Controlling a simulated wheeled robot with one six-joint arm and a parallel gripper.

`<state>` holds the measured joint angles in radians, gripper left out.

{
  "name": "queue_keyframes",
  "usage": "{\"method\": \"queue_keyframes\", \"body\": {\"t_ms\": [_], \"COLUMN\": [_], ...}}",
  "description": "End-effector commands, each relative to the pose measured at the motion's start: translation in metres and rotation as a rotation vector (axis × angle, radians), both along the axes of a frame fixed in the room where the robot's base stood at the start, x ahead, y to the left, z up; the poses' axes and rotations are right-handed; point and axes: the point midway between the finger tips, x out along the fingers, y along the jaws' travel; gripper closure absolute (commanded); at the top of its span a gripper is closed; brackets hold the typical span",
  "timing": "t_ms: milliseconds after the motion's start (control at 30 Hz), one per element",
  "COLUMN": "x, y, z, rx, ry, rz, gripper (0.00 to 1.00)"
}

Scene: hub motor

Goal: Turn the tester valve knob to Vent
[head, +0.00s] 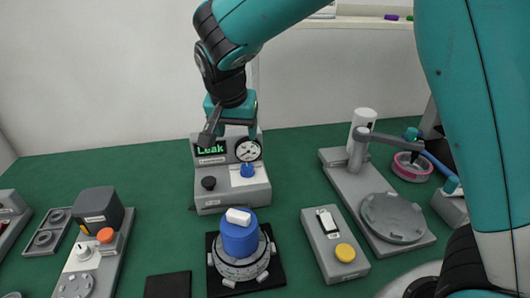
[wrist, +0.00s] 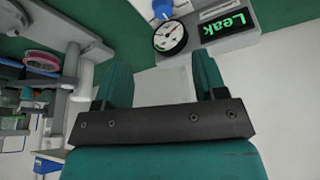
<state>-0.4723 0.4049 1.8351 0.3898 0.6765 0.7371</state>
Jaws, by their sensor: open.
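The leak tester (head: 232,193) is a grey box at the middle back of the bench, with a green "Leak" display (head: 211,149) and a round gauge (head: 248,150). A blue knob (head: 247,170), apparently the valve knob, stands on a white plate on its front; its markings are too small to read. In the wrist view the gauge (wrist: 170,37), display (wrist: 224,25) and part of the blue knob (wrist: 163,8) show at the top edge.
A black knob (head: 208,183) sits left of the blue one. A blue part with a white block stands on a round hub (head: 240,268) in front. A grey box with a yellow button (head: 345,252) and a press stand (head: 392,218) are to the right. Green bench shows between.

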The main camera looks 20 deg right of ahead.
Motion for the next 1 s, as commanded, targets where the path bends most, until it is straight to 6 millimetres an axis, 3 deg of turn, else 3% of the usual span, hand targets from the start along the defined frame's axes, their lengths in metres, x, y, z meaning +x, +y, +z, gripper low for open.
{"method": "queue_keyframes", "body": {"t_ms": [600, 800, 1000], "x": [-0.123, -0.147, -0.154], "y": [-0.004, -0.003, -0.002], "z": [0.032, 0.035, 0.036], "rx": [0.143, 0.168, 0.177], "ry": [0.151, 0.164, 0.167], "rz": [0.578, 0.679, 0.712], "gripper": [0.35, 0.35, 0.35]}}
